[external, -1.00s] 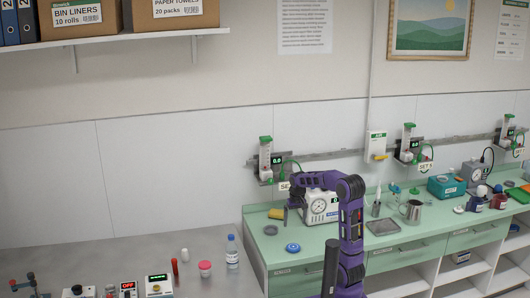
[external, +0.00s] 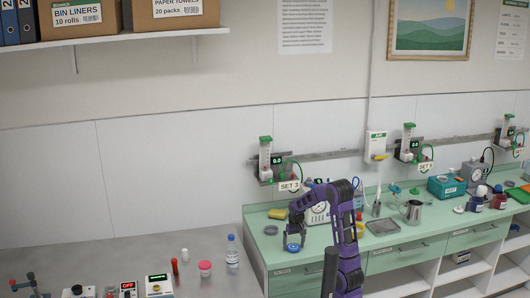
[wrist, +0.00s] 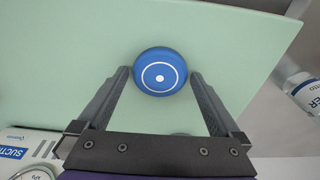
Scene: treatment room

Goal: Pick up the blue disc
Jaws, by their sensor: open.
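The blue disc (wrist: 160,72) lies on the green counter (wrist: 70,60). It is round and blue, with a white ring and a white centre dot. In the wrist view it sits between and just beyond the tips of my open gripper (wrist: 160,74); I cannot tell whether either finger touches it. In the external view the disc (external: 293,247) is near the counter's front left, directly below my gripper (external: 295,238), which partly covers it.
A white suction unit with a gauge (external: 318,211) stands behind my arm. A metal tray (external: 382,227) and a jug (external: 412,212) are to the right. A bottle (external: 232,251) stands on the grey table.

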